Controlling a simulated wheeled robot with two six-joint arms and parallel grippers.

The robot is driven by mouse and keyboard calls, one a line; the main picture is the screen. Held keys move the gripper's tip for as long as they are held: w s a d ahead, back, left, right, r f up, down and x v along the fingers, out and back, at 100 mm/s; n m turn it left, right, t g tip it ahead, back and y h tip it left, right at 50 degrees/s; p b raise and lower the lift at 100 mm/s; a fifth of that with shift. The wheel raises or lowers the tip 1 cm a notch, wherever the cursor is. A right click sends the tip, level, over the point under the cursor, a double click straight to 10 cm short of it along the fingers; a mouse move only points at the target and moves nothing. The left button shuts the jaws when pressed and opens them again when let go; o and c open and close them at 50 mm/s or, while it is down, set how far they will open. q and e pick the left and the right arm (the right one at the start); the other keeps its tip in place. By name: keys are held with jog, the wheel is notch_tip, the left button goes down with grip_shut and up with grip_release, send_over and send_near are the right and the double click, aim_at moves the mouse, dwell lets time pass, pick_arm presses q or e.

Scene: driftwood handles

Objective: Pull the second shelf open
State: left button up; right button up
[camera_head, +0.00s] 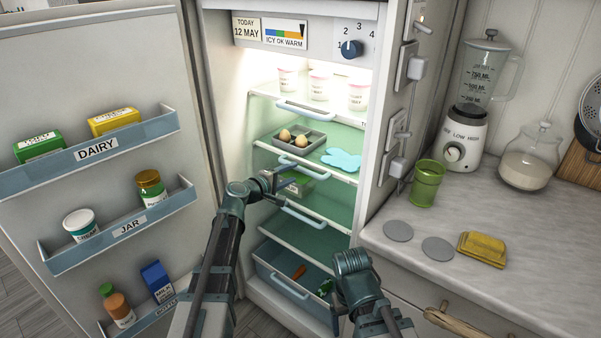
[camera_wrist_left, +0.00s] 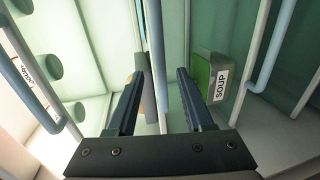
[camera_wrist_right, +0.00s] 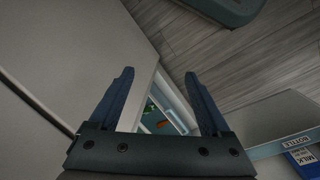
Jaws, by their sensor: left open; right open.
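The second shelf (camera_head: 340,172) of the open fridge holds a grey tray with eggs and a light-blue patch, and has a light-blue bar handle (camera_head: 312,173) at its front. My left gripper (camera_head: 277,183) is open at the left end of that handle. In the left wrist view its fingers (camera_wrist_left: 160,95) are spread, with the second shelf's light-blue bar (camera_wrist_left: 157,60) running between them; contact is not clear. My right gripper (camera_head: 352,263) is low in front of the fridge's right side, fingers hidden in the head view. The right wrist view shows its fingers (camera_wrist_right: 160,95) open and empty.
Yogurt cups (camera_head: 320,86) stand on the shelf above. A green soup box (camera_wrist_left: 208,75) is on the shelf below. A bottom drawer (camera_head: 272,268) holds vegetables. The fridge door (camera_head: 60,115) stands open at left; a counter (camera_head: 400,262) is at right.

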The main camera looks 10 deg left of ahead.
aim_at(299, 170)
pick_arm(q)
jog(key=shift+b+x, duration=0.4)
jog(key=shift+x, duration=2.4)
grip_shut()
jog(key=shift+s, duration=0.1)
